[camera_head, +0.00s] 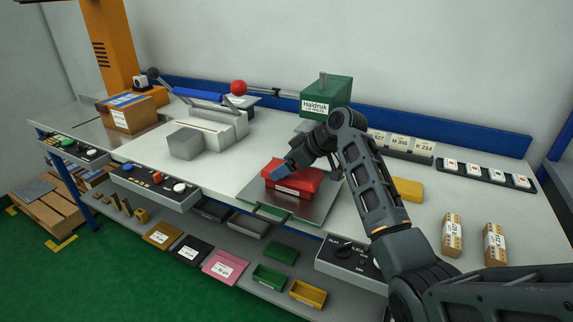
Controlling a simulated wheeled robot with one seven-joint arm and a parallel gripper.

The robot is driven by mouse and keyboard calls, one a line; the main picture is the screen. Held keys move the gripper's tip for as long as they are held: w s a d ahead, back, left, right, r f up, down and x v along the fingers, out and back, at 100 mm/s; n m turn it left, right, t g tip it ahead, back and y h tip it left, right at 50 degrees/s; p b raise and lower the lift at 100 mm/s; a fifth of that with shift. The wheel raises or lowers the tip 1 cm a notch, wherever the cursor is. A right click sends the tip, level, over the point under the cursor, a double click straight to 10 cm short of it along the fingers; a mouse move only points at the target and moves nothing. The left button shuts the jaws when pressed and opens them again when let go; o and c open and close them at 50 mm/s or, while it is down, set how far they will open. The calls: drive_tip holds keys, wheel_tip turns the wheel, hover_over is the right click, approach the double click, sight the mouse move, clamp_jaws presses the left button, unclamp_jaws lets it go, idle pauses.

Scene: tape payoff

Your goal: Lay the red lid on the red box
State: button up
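The red box (296,192) sits on a grey metal plate (262,202) at the front middle of the bench, with a white label on its front. A red top surface (306,176) shows over it. I cannot tell clearly whether this is the red lid lying on the box or part of the box itself. My gripper (281,171) points down to the left at this red top, with a blue fingertip at or just above it. The arm hides part of the top's back and right side. The finger gap is too small to see.
A green press (327,97) stands behind the box. A grey block (186,143) and a white machine (222,124) stand to the left. A yellow block (409,190) and two labelled cartons (452,235) are to the right. Coloured bins and cards lie on the lower shelf.

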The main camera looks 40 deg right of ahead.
drive_tip(key=o, duration=0.9)
drive_tip(key=shift+b+v, duration=0.35)
drive_tip(key=shift+v, duration=3.55)
drive_tip(key=shift+s+f, duration=0.1)
